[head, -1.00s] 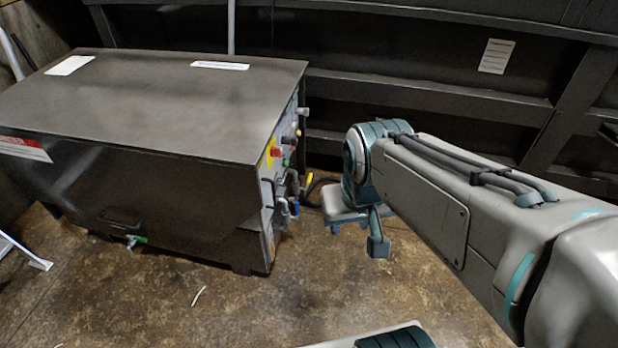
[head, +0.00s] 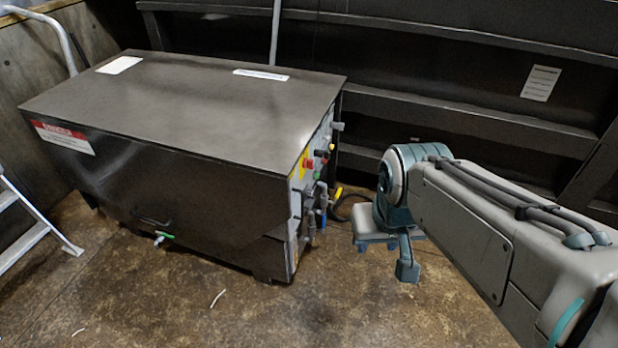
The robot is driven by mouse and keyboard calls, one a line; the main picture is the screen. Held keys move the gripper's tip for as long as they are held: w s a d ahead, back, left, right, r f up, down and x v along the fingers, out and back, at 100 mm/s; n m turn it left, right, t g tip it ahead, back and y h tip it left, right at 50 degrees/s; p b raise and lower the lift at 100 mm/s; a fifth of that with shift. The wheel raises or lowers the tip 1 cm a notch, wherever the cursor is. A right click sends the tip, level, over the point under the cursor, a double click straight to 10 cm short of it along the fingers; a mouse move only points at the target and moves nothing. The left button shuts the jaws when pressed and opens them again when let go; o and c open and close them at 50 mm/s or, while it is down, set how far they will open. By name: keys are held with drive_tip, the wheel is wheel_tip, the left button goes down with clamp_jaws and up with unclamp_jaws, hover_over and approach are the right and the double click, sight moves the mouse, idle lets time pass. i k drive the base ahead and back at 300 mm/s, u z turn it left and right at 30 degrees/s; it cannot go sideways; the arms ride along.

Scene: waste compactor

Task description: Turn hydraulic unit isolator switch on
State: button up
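The hydraulic unit is a dark metal cabinet (head: 185,100) on the left, with a control panel (head: 297,200) on its right end, seen at a steep angle. The panel carries a red control (head: 309,163), a yellow patch (head: 296,172), a grey knob (head: 337,126) and several grey and blue fittings. I cannot tell which one is the isolator switch or how it is set. My gripper (head: 407,264) is to the right of the panel, apart from it, at the lower end of my arm. Its fingers are too unclear to tell open from shut.
Bare concrete floor (head: 240,310) lies in front of the cabinet. A dark ribbed wall (head: 450,120) runs behind my arm. A black cable with a yellow part (head: 338,192) is near the panel. A metal ladder (head: 30,215) stands at the far left.

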sight(308, 164)
drive_tip(key=z, duration=0.3)
drive_tip(key=i, duration=1)
drive_tip(key=u, duration=0.7)
